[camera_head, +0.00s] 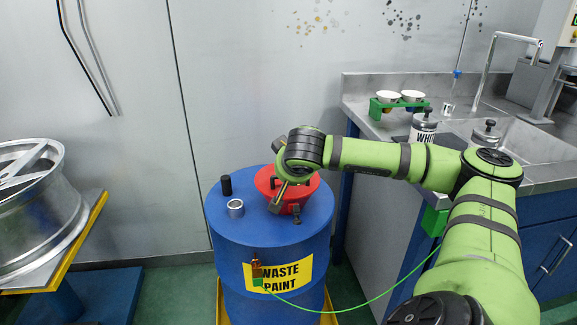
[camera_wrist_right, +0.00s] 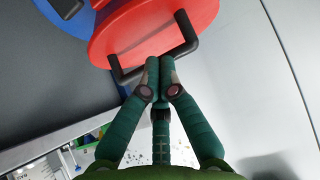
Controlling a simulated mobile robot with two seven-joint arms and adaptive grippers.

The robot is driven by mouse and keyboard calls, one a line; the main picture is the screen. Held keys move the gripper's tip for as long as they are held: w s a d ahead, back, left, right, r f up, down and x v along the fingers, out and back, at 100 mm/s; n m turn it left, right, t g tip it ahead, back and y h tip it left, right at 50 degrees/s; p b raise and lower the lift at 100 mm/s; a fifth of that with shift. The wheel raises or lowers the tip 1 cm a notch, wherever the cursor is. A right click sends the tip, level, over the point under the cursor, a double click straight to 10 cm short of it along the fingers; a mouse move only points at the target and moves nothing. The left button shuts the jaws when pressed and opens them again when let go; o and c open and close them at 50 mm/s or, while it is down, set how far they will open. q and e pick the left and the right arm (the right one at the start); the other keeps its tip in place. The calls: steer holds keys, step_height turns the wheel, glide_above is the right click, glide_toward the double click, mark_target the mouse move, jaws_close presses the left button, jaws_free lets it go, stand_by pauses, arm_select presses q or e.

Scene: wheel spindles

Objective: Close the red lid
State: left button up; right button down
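The red lid (camera_head: 266,181) is on top of the blue waste paint drum (camera_head: 228,245) in the head view, partly hidden by my right wrist and gripper. In the right wrist view its red disc (camera_wrist_right: 125,30) fills the top, with a black U-shaped handle (camera_wrist_right: 188,47) at its edge. My right gripper (camera_wrist_right: 159,68) has its green fingers drawn together at the middle of the handle bar, and they appear shut on it. The head view does not show clearly how far the lid is tilted. My left gripper is in neither view.
A black cylinder (camera_head: 226,185) and a small metal cup (camera_head: 235,208) stand on the drum's left side. A steel sink counter (camera_head: 360,97) with containers is at the right. A large metal wheel (camera_head: 40,215) rests on a yellow-edged stand at the left.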

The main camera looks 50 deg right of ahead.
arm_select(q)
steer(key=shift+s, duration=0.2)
arm_select(e)
steer(key=shift+s+a+f, duration=0.2)
steer(key=shift+f, duration=0.45)
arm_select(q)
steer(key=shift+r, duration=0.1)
arm_select(e)
steer(key=shift+r, duration=0.1)
